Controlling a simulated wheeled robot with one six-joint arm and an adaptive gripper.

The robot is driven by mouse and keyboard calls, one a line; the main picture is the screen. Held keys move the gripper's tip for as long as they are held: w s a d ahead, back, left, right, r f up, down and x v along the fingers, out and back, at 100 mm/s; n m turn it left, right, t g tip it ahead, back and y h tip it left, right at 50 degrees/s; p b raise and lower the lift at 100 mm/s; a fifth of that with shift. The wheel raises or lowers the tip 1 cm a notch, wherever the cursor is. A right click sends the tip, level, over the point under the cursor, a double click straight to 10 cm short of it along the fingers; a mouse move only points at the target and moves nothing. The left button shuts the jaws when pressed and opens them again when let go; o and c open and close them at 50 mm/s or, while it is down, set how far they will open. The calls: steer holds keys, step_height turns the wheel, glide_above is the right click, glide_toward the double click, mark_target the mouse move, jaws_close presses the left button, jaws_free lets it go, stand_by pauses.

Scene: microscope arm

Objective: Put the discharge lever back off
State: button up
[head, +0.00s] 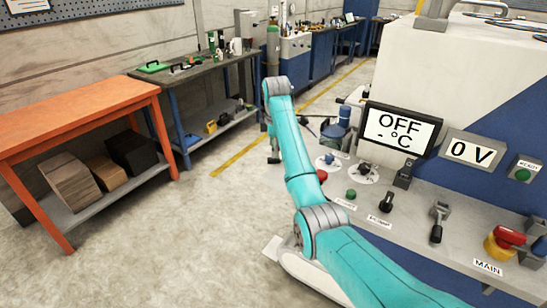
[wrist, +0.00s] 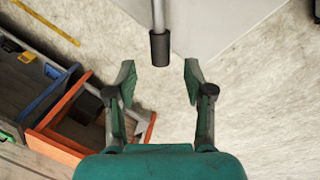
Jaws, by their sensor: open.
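In the wrist view, a grey metal lever rod with a black cylindrical grip (wrist: 160,48) comes in from the top. My gripper (wrist: 160,78) is open and empty. Its two fingertips stand apart, left and right of the grip's line, with the grip's end just beyond the gap between them. I see no contact. No label shows on this lever there. In the head view, my arm reaches away past the bench, and my gripper cannot be made out clearly. A lever with a dark handle (head: 437,233) stands on the bench's control panel; I cannot tell whether it is the same lever.
The head view shows a screen reading OFF (head: 401,131), a 0 V display (head: 471,153) and a red-and-yellow MAIN switch (head: 503,241). An orange table (head: 75,117) stands left, with boxes below. Between it and the bench the concrete floor (head: 225,225) is clear.

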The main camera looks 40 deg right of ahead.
steer(key=f, duration=0.3)
steer(key=w+f, duration=0.1)
steer(key=f, duration=0.1)
steer(key=shift+d+f, duration=0.25)
steer(key=shift+f, duration=0.1)
jaws_close()
